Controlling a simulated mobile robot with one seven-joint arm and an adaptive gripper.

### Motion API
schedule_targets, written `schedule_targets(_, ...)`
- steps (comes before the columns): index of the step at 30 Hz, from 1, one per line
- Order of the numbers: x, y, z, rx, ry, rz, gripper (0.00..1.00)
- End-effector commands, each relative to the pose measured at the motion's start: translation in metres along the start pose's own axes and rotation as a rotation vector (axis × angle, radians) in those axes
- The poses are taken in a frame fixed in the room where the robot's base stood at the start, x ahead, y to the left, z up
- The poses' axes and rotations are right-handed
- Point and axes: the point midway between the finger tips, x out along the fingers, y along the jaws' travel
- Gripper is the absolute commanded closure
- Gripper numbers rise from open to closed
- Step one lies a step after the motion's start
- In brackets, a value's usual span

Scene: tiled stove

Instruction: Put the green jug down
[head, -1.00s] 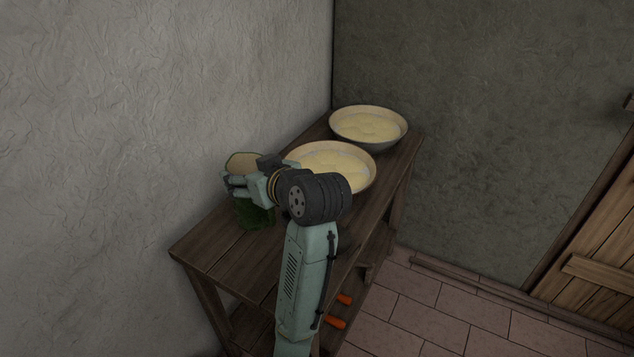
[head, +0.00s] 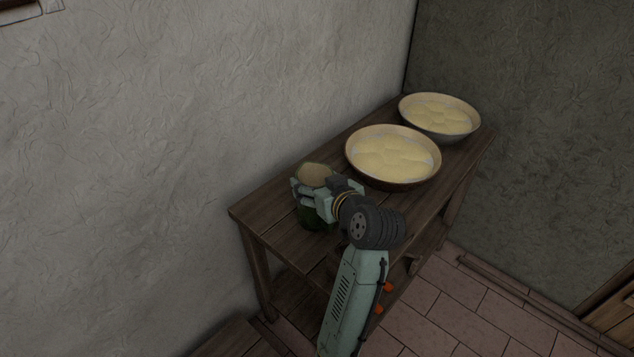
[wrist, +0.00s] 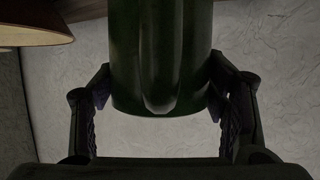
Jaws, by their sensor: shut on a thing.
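The green jug (head: 313,218) is upright over the left part of the wooden table (head: 272,220), with its tan top showing. In the wrist view the dark green jug (wrist: 160,50) fills the middle, with its handle facing the camera. My gripper (head: 308,190) is shut on the jug; in the wrist view its fingers (wrist: 160,88) press on both sides. My gripper and wrist cover part of the jug in the head view. I cannot tell whether its base touches the tabletop.
A bowl of pale dough pieces (head: 393,158) stands right of the jug, and a similar bowl (head: 440,117) stands behind it. The wall (head: 200,110) runs along the table's back. Orange objects (head: 388,287) show low beside my arm. The table's left end is bare.

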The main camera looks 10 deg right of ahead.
Motion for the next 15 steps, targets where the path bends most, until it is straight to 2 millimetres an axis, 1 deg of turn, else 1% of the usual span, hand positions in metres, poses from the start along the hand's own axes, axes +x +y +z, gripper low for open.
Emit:
schedule_targets(4, 0.0011, -0.0001, 0.0026, -0.001, 0.002, 0.000, 0.93)
schedule_targets(5, 0.0010, -0.0002, 0.0024, 0.000, 0.000, 0.000, 0.30)
schedule_targets(13, 0.0009, -0.0001, 0.0021, 0.000, 0.000, 0.000, 0.12)
schedule_targets(15, 0.0009, -0.0001, 0.0021, 0.000, 0.000, 0.000, 0.12)
